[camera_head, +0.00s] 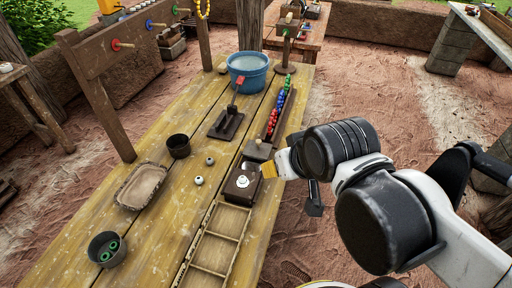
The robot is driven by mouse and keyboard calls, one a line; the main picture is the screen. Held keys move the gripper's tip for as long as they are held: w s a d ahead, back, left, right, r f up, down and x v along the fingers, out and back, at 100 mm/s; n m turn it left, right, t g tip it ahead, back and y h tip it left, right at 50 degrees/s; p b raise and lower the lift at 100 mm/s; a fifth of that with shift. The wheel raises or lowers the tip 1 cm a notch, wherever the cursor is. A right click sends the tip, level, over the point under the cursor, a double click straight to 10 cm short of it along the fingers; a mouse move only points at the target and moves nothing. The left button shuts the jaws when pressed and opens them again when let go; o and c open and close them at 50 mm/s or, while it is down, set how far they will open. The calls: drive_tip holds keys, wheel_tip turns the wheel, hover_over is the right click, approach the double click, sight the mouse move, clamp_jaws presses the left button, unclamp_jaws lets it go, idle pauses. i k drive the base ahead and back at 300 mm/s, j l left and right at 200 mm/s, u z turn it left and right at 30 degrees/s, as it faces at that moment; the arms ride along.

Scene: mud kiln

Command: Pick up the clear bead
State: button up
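A small pale, whitish bead-like piece (243,181) sits on top of a dark wooden block (240,194) at the right edge of the plank table. Two small greyish round beads lie on the bare planks: one bead (210,160) is farther back and another bead (198,180) is nearer. I cannot tell which of these is clear. My arm comes in from the right, and its end, my gripper (270,170), is beside the block, right of the pale piece. The fingers are too small and overlapped to read, and nothing is visibly held.
A divided wooden tray (217,235) lies in front of the block. A shallow tray (140,186), a dark cup (179,146) and a cup with green rings (107,250) stand left. A rack of coloured beads (272,124) and a blue bucket (248,72) are behind.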

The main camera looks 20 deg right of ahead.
sight(242, 179)
drive_tip(key=i+l+u, duration=0.2)
drive_tip(key=l+u, duration=0.3)
drive_tip(key=i+l+u, duration=0.1)
drive_tip(key=l+u, duration=1.3)
drive_tip(key=k+l+u, duration=0.2)
drive_tip(key=l+u, duration=0.3)
